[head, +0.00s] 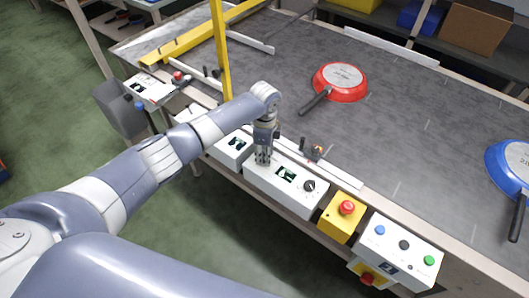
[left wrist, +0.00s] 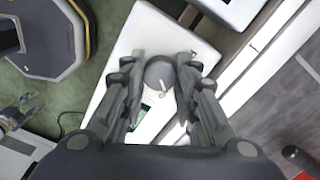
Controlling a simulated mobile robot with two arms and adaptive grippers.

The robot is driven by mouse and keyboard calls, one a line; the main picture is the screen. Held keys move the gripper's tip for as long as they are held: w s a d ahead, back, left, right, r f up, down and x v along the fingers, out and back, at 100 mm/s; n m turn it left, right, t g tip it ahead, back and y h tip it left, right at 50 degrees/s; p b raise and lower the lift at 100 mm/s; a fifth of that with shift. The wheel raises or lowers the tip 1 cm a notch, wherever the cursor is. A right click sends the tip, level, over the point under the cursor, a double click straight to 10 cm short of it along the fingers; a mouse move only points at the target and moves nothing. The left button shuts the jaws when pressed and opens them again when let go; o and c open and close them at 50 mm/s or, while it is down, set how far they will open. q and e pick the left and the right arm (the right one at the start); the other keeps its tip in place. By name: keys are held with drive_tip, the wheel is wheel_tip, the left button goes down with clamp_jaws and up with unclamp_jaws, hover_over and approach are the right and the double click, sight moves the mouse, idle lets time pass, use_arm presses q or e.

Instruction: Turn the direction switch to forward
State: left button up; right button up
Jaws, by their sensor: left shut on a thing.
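The direction switch is a round dark grey knob (left wrist: 160,73) with a short white pointer mark, on a white control box (left wrist: 120,70) in the left wrist view. In the head view this long white box (head: 262,183) sits along the conveyor's front edge, and the gripper hides the switch. My left gripper (head: 263,160) points down at the box's left end. In the left wrist view its two fingers (left wrist: 160,66) are closed on either side of the knob. A gripper-like part, seemingly my right gripper (left wrist: 17,112), shows small at the left edge there; its jaws are unclear.
The same box carries a small display (head: 287,174) and another black knob (head: 309,186). To the right are a yellow emergency stop (head: 346,208) and a button box (head: 400,250). A red pan (head: 340,80) and a blue pan (head: 512,165) lie on the grey conveyor (head: 420,150). A yellow post (head: 220,50) stands behind my arm.

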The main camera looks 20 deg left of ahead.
use_arm(q)
drive_tip(key=shift+m, duration=0.3)
idle(0.4)
drive_tip(key=o, duration=1.1)
wheel_tip(320, 180, up, 12)
drive_tip(key=shift+r, duration=0.1)
